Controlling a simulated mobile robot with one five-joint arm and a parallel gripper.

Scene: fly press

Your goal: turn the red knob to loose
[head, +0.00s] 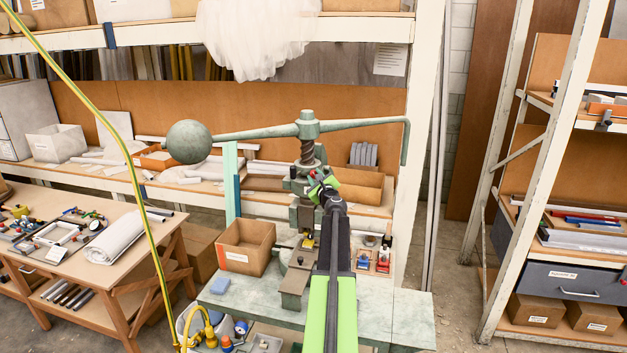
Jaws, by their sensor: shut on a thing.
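The fly press (305,150) is grey-green and stands on the bench, with a vertical screw and a long arm bearing a round ball weight (188,141) at its left end. My gripper (319,183), with green fingers, is at the press body just below and right of the screw. It is shut on a small red knob (313,173), of which only a bit of red shows. The fingers hide the rest, so the knob's turn position cannot be read.
Small red and blue items (364,262) lie right of my arm. A yellow-green hose (130,165) crosses the left side. A wooden table (60,290) stands at left.

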